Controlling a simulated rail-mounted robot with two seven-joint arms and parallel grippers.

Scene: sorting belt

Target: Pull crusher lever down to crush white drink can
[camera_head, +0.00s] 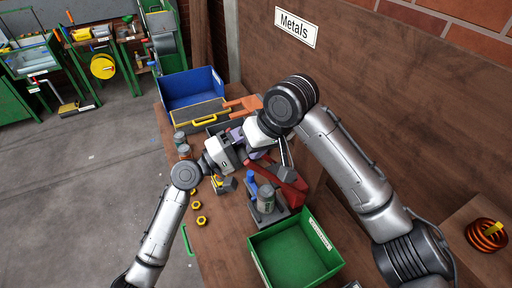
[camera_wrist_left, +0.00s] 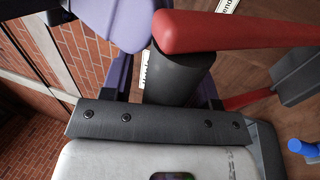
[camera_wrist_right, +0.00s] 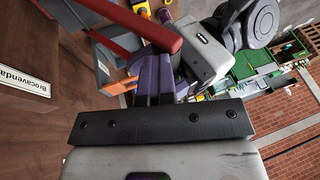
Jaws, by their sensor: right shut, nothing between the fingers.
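The crusher (camera_head: 284,214) stands on the bench behind the green bin, with a blue part and a red lever (camera_head: 291,188). A pale, can-shaped object (camera_head: 266,203) stands in it; its label is too small to read. In the left wrist view, the lever's red bar (camera_wrist_left: 240,32) meets a dark grey handle (camera_wrist_left: 178,75). My left gripper (camera_head: 240,148) has its purple fingers on either side of this handle, with a slim gap showing on one side. My right gripper (camera_wrist_right: 155,75) is shut and empty, close beside the left gripper and the red bar.
The green bin (camera_head: 262,262) is at the bench's near end. A blue bin (camera_head: 192,88) and a grey box with a yellow handle (camera_head: 200,122) stand at the far end. Several yellow nuts (camera_head: 197,206) and small cans (camera_head: 180,142) lie along the left edge. A wooden wall rises on the right.

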